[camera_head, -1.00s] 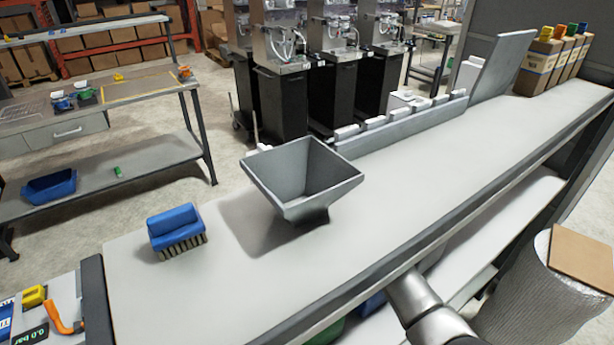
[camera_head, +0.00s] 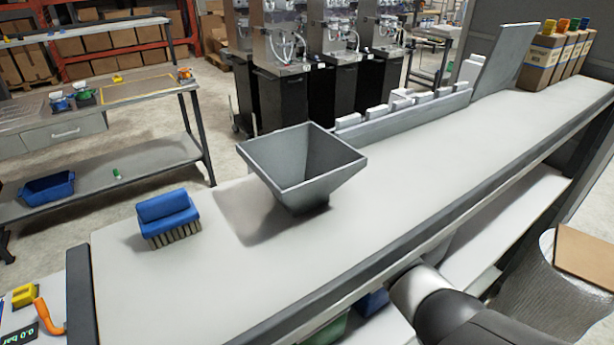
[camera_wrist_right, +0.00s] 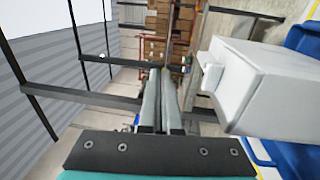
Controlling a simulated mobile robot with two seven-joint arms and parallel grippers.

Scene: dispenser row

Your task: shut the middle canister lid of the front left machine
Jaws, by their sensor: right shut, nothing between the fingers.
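In the head view several dispenser machines stand beyond the counter, with steel upper parts and black cabinets. The nearest one on the left (camera_head: 281,75) has its top cut off by the picture edge, and I cannot make out its canister lids. In the right wrist view my right gripper (camera_wrist_right: 166,74) is shut and empty, its two fingers together. A white box with a small block on its side (camera_wrist_right: 270,88) is close to the right of the fingers; I cannot tell what it belongs to. My left gripper is in neither view.
A grey counter (camera_head: 400,160) crosses the head view. On it are a grey hopper (camera_head: 315,180), a blue brush (camera_head: 166,212) and a rack of white pieces (camera_head: 400,118). Several brown cartons (camera_head: 540,60) stand at its far right end. A workbench (camera_head: 130,100) stands at left.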

